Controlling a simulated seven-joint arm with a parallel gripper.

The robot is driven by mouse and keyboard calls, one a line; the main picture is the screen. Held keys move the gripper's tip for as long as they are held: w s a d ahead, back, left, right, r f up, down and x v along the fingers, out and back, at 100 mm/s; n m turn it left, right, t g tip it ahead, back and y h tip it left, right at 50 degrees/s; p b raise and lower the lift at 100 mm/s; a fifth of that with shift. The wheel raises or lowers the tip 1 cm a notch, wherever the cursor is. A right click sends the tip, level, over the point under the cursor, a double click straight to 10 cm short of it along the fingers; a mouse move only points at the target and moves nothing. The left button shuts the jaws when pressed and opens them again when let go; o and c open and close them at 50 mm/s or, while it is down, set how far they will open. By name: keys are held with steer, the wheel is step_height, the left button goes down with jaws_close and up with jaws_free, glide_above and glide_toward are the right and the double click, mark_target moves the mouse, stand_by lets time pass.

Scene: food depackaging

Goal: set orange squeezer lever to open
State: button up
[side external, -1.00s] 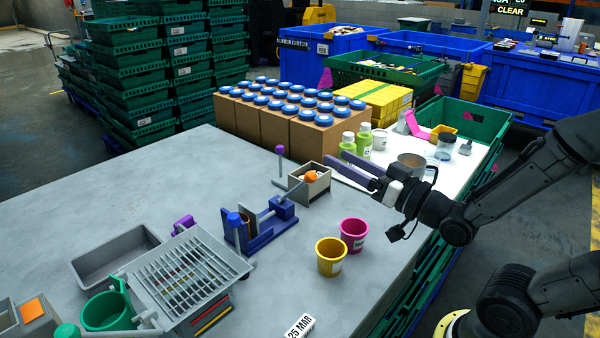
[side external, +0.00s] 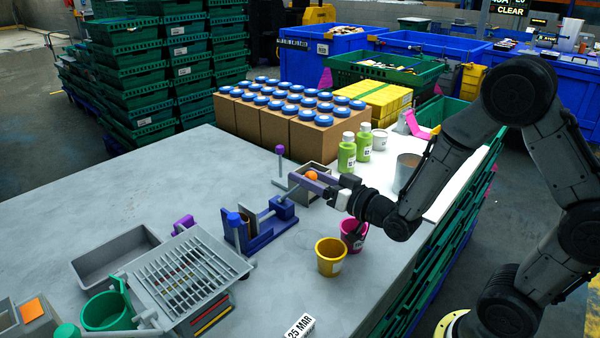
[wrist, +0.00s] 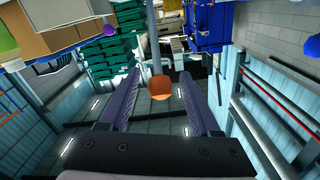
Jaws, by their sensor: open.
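The squeezer is a blue-purple device (side external: 262,232) on the grey table in the side view. Its thin grey lever (side external: 266,214) slants up to the right from the base and seems to end in an orange knob (side external: 311,176). My gripper (side external: 308,180) is open at the knob, with its purple fingers stretched to the left. In the wrist view the orange knob (wrist: 160,86) shows between the two fingers, with gaps on both sides. I cannot tell whether a finger touches it.
A yellow cup (side external: 330,258) and a magenta cup (side external: 353,236) stand in front. Brown cartons (side external: 262,125) with blue-lidded jars stand behind.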

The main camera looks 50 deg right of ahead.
steer(key=shift+w, duration=1.4)
jaws_close()
stand_by(0.5)
